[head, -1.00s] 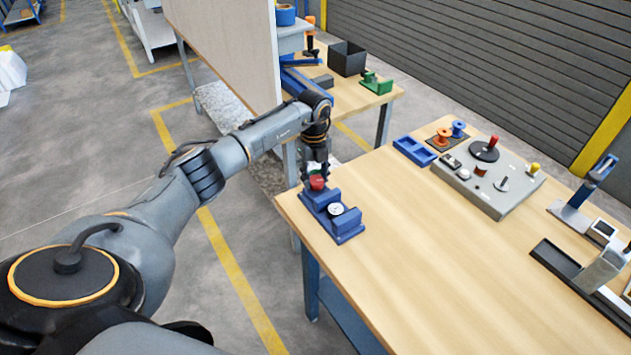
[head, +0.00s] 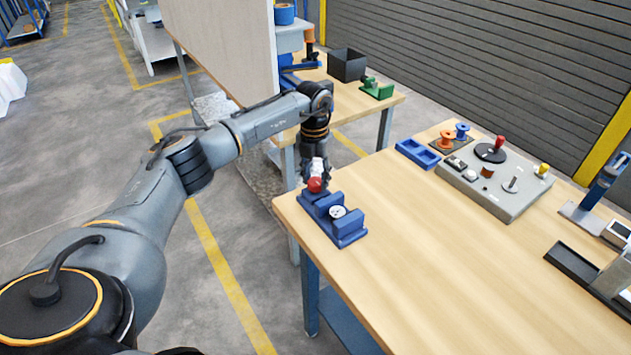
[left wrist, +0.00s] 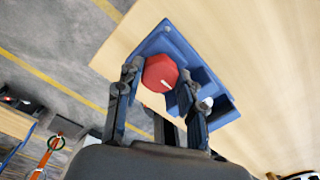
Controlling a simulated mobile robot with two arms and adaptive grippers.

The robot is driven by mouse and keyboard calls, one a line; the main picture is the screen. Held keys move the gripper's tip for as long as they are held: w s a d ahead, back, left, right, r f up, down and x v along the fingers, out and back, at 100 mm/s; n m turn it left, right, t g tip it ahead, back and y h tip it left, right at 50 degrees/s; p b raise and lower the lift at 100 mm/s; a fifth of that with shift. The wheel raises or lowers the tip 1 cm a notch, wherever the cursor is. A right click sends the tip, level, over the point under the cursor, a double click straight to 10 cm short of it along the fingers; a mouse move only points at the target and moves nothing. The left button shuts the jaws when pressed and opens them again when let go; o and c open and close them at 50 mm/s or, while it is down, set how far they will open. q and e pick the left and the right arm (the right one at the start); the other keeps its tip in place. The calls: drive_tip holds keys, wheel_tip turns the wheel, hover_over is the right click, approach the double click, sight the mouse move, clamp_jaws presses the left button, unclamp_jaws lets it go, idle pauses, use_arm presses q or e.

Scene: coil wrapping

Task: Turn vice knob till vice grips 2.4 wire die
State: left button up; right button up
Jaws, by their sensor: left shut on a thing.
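The blue vice (head: 350,233) sits on the near left corner of the wooden table. Its red knob (head: 315,185) is at the vice's left end. A round pale die (head: 337,211) sits in the gap between the vice's blue blocks. My left gripper (head: 316,178) points down over the knob, shut on it. In the left wrist view the red knob (left wrist: 160,73) lies between the two dark fingers, and the die (left wrist: 207,102) is partly hidden behind a finger. I cannot tell whether the jaws touch the die. My right gripper is not in view.
The wooden table (head: 420,250) is clear in the middle. A blue tray (head: 418,153), a grey station board (head: 505,190) and a black tray (head: 565,262) stand farther right. A pale upright panel (head: 215,45) and a second workbench (head: 385,100) stand behind my left arm.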

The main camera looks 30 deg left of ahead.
sight(317, 180)
use_arm(q)
drive_tip(key=m+b, duration=0.2)
drive_tip(key=m, duration=0.3)
drive_tip(key=shift+m, duration=0.3)
drive_tip(key=m+b, duration=0.1)
drive_tip(key=m, duration=0.2)
drive_tip(key=shift+m+b, duration=0.3)
drive_tip(key=shift+m, duration=1.1)
drive_tip(key=shift+d, duration=0.1)
drive_tip(key=o, duration=1.2)
drive_tip(key=shift+c, duration=0.2)
drive_tip(key=shift+r, duration=0.2)
wheel_tip(317, 180, up, 12)
drive_tip(key=shift+w+f, duration=0.15)
